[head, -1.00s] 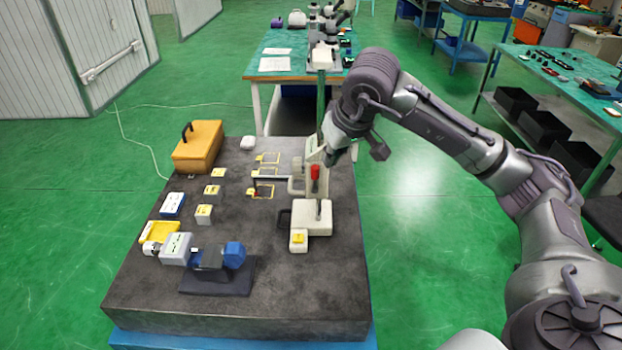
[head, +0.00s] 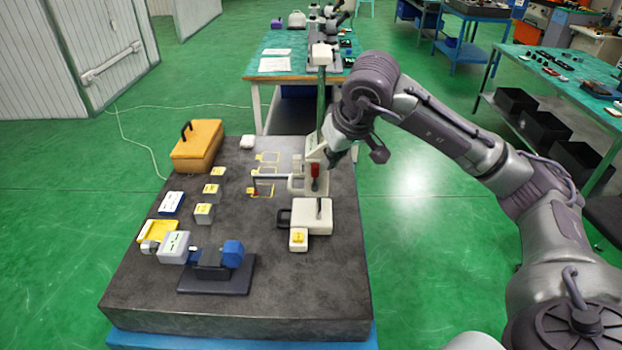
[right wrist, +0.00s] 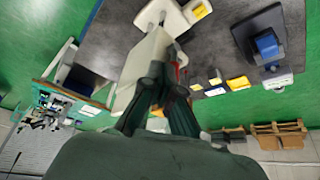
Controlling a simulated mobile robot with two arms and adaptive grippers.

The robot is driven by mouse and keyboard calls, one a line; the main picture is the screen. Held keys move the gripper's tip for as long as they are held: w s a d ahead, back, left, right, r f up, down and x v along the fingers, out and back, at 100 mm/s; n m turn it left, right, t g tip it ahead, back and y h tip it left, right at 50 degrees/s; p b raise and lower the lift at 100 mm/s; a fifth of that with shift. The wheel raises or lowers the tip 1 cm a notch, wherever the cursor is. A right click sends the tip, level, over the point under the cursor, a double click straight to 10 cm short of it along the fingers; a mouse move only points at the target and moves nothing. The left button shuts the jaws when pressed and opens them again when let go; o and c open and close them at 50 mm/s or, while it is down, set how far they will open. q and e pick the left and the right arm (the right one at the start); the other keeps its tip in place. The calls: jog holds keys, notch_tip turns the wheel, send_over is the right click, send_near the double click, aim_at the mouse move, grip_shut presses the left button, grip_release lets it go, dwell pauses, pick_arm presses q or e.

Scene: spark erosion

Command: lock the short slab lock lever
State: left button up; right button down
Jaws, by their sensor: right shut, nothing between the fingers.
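A white height gauge (head: 303,218) with a tall column stands at the right side of the dark stone slab (head: 270,290). A small red lever (head: 314,170) sits on its white slider, upright in the head view. A bit of red (right wrist: 183,73) also shows in the right wrist view, beside the fingers. My right gripper (head: 326,158) is at the slider, just above and to the right of the red lever. Its fingers (right wrist: 160,78) are shut and empty, close against the white body; whether they touch the lever I cannot tell. My left gripper is out of view.
An orange case (head: 197,146), small yellow-topped blocks (head: 204,213), a blue-and-white box (head: 171,203) and a blue-knobbed device (head: 216,262) stand on the slab's left side. The front right of the slab is clear.

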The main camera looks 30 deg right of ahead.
jog(key=shift+f+b, duration=0.35)
jog(key=shift+f, duration=0.15)
jog(key=shift+a, duration=0.15)
